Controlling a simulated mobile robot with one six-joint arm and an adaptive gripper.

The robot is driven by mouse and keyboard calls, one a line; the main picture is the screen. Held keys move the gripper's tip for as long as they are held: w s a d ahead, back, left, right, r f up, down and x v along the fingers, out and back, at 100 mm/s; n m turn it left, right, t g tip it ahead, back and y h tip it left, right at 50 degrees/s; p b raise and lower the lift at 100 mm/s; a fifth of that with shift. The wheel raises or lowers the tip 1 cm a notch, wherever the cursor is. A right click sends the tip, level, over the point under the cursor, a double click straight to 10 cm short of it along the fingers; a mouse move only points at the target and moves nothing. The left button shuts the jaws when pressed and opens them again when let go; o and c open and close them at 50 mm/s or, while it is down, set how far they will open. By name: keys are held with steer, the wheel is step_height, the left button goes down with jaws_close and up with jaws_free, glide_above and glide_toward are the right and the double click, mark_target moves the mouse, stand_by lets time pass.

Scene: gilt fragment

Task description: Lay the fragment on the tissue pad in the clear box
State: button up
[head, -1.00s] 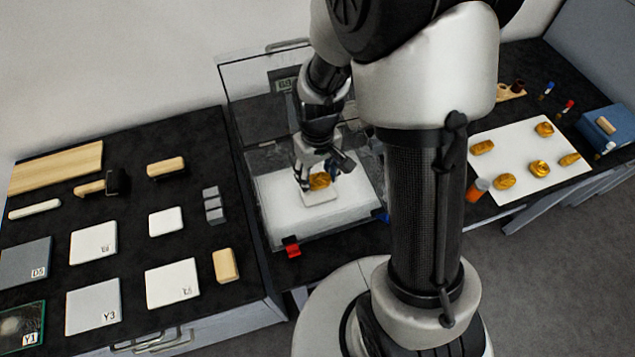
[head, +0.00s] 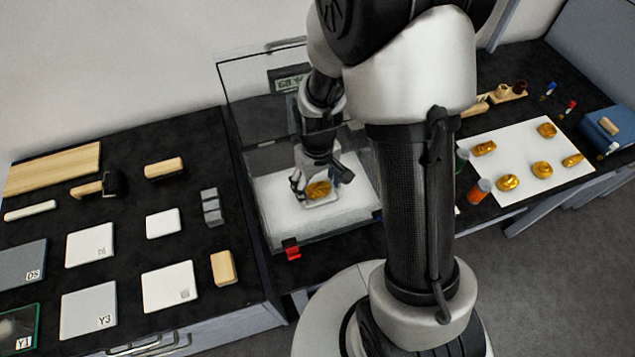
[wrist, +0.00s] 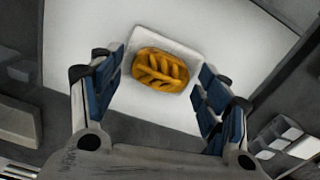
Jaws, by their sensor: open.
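The gilt fragment (head: 318,189) is a gold, ridged oval piece. It lies on a small white tissue pad (head: 322,204) inside the clear box (head: 268,228), whose lid stands raised at the back. In the wrist view the fragment (wrist: 160,69) sits on the pad (wrist: 185,50), between and beyond my fingertips. My gripper (head: 318,178) is inside the box, just over the fragment. In the wrist view my gripper (wrist: 160,85) is open, with blue finger pads on either side and clear gaps to the fragment.
A red clip (head: 292,251) is at the box's front edge. White tiles and wooden blocks (head: 224,268) cover the left bench. A white sheet (head: 515,165) with several other gold pieces lies to the right, near an orange-bodied vial (head: 479,191).

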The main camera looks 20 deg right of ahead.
step_height(320, 180, up, 12)
steer(key=p, duration=0.4)
step_height(320, 180, up, 12)
steer(key=f+m+t, duration=0.1)
steer(key=t, duration=0.1)
glide_above(317, 186)
steer(key=s, duration=0.6)
steer(key=s+r+m+t, duration=0.1)
steer(key=s+r+t, duration=0.1)
steer(key=s+r, duration=0.4)
steer(key=s, duration=0.3)
steer(key=shift+s+r+t, duration=0.25)
steer(key=shift+r+t, duration=0.05)
steer(key=shift+r, duration=0.05)
steer(key=shift+d, duration=0.1)
